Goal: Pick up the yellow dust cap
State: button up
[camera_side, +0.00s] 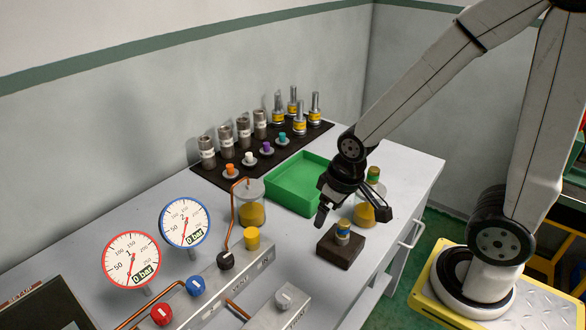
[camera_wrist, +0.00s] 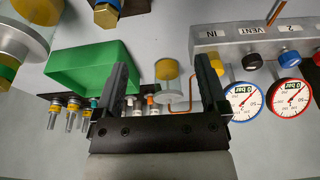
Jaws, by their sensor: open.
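The yellow dust cap (camera_side: 252,238) is a short yellow cylinder at the far end of the grey valve manifold (camera_side: 222,280), beside the black knob. In the wrist view the cap (camera_wrist: 217,66) shows just beyond the right finger, at the manifold's "IN" end, partly hidden. My gripper (camera_side: 322,212) is tilted above the table, to the right of the cap and above it, near the brown block. Its jaws are apart in the wrist view (camera_wrist: 163,64), with nothing held between them. Nothing touches the cap.
A clear jar with yellow contents (camera_side: 250,212) stands behind the cap, with a copper pipe beside it. A green tray (camera_side: 298,185), a brown block (camera_side: 338,252) bearing a fitting, and another jar (camera_side: 365,213) surround my gripper. Two gauges (camera_side: 131,260) stand left.

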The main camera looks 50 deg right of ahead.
jog(key=m+y, duration=1.3)
jog(key=m, duration=0.8)
send_near(256, 228)
jog(key=x, duration=0.4)
jog(key=shift+f, duration=0.15)
jog(key=shift+a, duration=0.1)
jog(key=shift+x, duration=1.25)
jog(key=shift+a, duration=0.1)
